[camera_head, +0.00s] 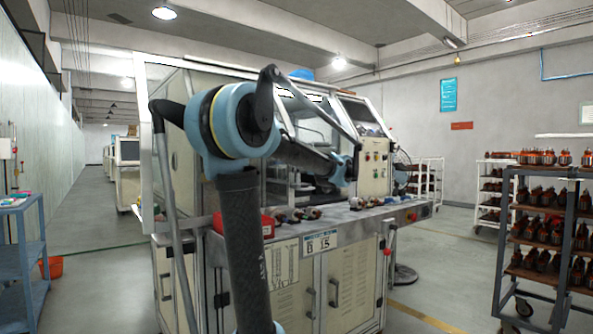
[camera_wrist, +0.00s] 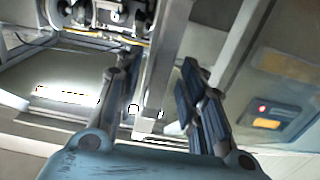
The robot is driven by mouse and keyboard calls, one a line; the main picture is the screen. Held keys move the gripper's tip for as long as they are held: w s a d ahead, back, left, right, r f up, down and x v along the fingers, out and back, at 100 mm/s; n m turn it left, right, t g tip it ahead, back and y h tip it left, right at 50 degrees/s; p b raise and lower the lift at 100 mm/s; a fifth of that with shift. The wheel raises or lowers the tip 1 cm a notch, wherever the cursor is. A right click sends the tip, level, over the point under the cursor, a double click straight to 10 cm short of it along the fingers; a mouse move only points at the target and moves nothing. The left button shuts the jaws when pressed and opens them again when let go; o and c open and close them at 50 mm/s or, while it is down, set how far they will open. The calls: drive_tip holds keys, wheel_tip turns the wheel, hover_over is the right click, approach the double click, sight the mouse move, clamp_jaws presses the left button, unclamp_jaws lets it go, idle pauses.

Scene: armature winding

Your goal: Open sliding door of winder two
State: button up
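The winder (camera_head: 290,262), a cream cabinet machine labelled B 15, stands in front of me in the head view. Its pale door frame (camera_head: 352,120) and clear panels show partly behind my arm. In the wrist view, my gripper (camera_wrist: 158,82) is open, with one dark finger on each side of a pale upright bar (camera_wrist: 172,50) of the door frame. The bar lies between the fingers in the picture; I cannot tell whether they touch it. Winding parts (camera_wrist: 105,15) show inside the machine at upper left. My arm hides much of the door in the head view.
A control panel (camera_head: 376,165) with buttons is just right of the door. A red bin (camera_head: 232,222) and several small parts lie on the machine's front ledge. A rack of armatures (camera_head: 540,235) stands at right, a blue shelf cart (camera_head: 22,265) at left. The left aisle floor is clear.

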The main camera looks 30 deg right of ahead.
drive_tip(key=v, duration=1)
drive_tip(key=shift+s, duration=0.1)
idle(0.3)
